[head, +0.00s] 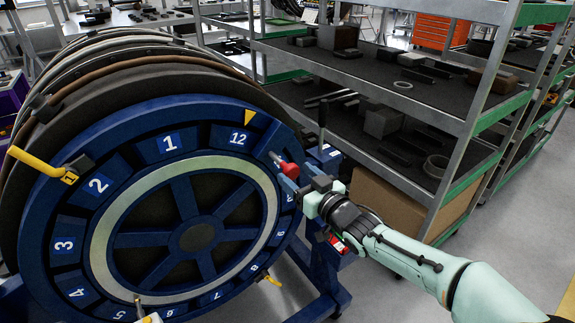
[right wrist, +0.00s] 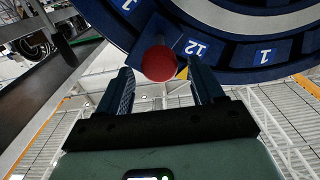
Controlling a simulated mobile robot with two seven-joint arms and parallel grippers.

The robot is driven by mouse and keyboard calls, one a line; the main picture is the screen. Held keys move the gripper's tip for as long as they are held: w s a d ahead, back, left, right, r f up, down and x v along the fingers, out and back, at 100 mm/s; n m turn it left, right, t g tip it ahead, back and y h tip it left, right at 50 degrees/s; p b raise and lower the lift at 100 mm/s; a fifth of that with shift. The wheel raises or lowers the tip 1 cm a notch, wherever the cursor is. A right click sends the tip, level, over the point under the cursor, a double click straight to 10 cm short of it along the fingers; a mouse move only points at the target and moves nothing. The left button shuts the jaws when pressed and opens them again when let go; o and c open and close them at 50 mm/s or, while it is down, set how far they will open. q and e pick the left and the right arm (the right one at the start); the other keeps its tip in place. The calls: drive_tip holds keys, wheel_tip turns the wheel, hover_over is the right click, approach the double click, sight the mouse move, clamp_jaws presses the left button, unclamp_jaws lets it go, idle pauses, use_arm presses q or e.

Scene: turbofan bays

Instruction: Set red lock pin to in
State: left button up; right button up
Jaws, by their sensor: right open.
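The red lock pin (head: 287,169) has a round red knob and sits at the right edge of the blue numbered wheel (head: 170,102), below the number 12. In the right wrist view the red knob (right wrist: 159,63) shows end-on between the fingertips. My right gripper (head: 287,182) is open, with its blue fingers (right wrist: 160,80) one on each side of the knob. I cannot tell whether either finger touches it. The pin's shaft is mostly hidden behind the knob. My left gripper is not in view.
A yellow pointer (head: 249,117) is by the number 12. A yellow handle (head: 38,162) marked 1 sticks out at the left. A dark upright lever (head: 322,118) stands behind my right gripper. Grey shelves (head: 400,90) with blocks and rings stand at the right.

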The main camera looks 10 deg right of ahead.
sight(283, 162)
drive_tip(key=x, duration=0.5)
drive_tip(key=shift+p, duration=0.35)
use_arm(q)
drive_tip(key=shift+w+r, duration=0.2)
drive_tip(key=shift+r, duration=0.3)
use_arm(e)
drive_tip(key=shift+s, duration=0.1)
clamp_jaws()
drive_tip(key=shift+p+x, duration=0.65)
drive_tip(key=shift+x, duration=1.25)
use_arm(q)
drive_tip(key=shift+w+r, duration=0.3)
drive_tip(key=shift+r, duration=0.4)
use_arm(e)
drive_tip(key=shift+r, duration=0.1)
unclamp_jaws()
